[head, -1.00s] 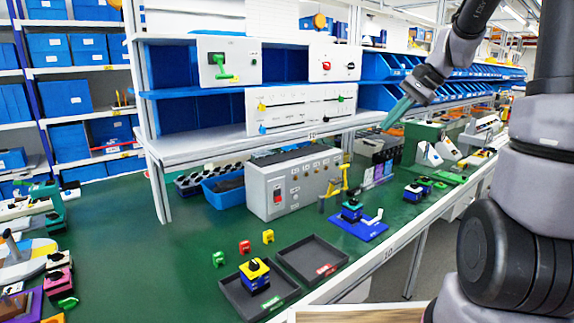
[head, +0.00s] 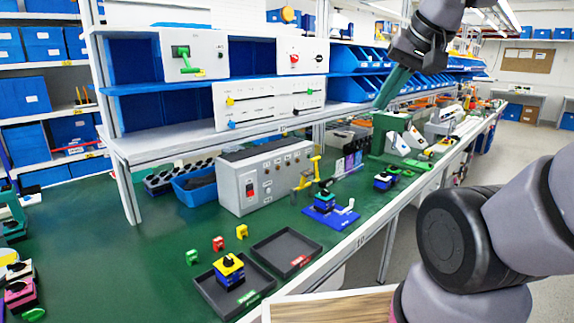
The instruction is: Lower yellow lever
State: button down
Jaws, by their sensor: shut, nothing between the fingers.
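A yellow lever-like piece (head: 308,173) stands upright on the green bench, at the right end of a grey control box. A small yellow slider knob (head: 230,101) also sits at the left of the white slotted panel (head: 262,106) on the shelf.
The grey control box (head: 229,190) with a red switch stands on the bench. A blue base with a white crank (head: 330,216) is in front of the yellow piece. Black trays (head: 287,252) lie near the front edge. A white panel with a green lever (head: 194,55) is on the upper shelf.

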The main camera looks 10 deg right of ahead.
aim_at(309, 172)
jog(key=l, duration=0.8)
jog(key=i+l, duration=0.2)
jog(key=l, duration=0.15)
jog(key=i+l, duration=0.2)
jog(key=l, duration=0.15)
jog(key=i+l+u, duration=0.1)
jog(key=l, duration=0.3)
jog(key=i, duration=0.6)
jog(key=l+u, duration=0.05)
